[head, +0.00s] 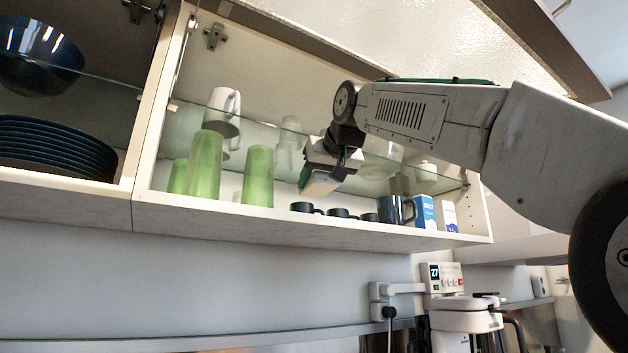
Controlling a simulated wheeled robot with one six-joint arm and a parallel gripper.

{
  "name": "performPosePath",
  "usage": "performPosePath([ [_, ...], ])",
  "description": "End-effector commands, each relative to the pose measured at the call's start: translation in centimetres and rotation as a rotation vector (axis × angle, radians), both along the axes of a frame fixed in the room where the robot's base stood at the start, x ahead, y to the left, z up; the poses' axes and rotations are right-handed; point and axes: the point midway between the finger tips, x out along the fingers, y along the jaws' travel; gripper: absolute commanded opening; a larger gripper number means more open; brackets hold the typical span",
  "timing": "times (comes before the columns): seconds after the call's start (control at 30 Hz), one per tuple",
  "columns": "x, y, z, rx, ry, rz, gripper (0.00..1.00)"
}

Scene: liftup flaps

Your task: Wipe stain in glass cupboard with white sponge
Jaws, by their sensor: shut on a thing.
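The glass cupboard (150,215) is open, its flap (415,40) with a textured glass pane raised above it. My arm reaches in from the right. My gripper (330,165) is inside the opening, in front of the glass shelf, and is shut on the white sponge (319,184). The sponge has a greenish edge on its left and is tilted, above the small dark cups. Whether it touches any surface, I cannot tell. I cannot make out a stain; my arm and gripper hide part of the shelf and interior.
Green glasses (206,165) stand at the left and small dark cups (307,208) at the front. A dark mug (396,210) and blue-white cartons (424,211) stand at the right. A white mug (223,112) is on the glass shelf (265,130). A coffee machine (466,315) is below.

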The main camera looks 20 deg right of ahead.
Motion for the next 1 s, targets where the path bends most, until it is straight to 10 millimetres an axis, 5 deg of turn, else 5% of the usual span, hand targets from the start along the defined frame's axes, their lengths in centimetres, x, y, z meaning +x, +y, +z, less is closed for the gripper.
performPosePath([
  [0.5,-0.1,1.2,-4.7,-0.001,0.002,0.017,0.36],
  [1.0,0.0,1.0,-5.1,0.0,0.0,0.015,0.36],
])
